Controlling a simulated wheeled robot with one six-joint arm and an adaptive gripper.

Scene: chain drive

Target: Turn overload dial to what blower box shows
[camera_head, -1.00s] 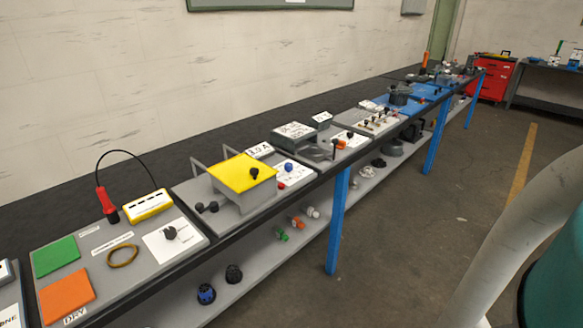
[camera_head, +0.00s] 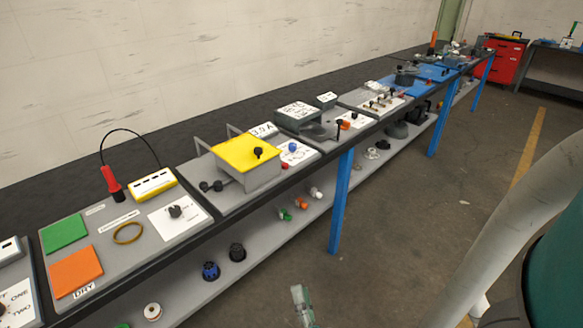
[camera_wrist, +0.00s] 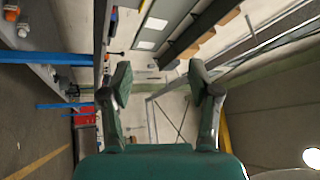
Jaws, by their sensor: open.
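I cannot tell for certain which part is the overload dial. One black knob (camera_head: 258,152) sits on the yellow-topped box (camera_head: 240,148), beside a plate reading about "3.0 A" (camera_head: 262,130). Another black knob (camera_head: 175,211) sits on a white card on the nearer panel. A dark grey box (camera_head: 298,112) with a printed white top stands behind; its text is too small to read, and I cannot tell whether it is the blower box. My gripper (camera_wrist: 160,85) is open and empty in the wrist view, apart from the bench. A greenish tip of it shows low in the head view.
The long bench holds a green square (camera_head: 64,233), an orange square (camera_head: 77,272), a yellow meter (camera_head: 152,184) and a red probe (camera_head: 111,182) with a cable. A lower shelf carries several small knobs. A blue leg (camera_head: 341,200) stands at the front. The floor to the right is clear.

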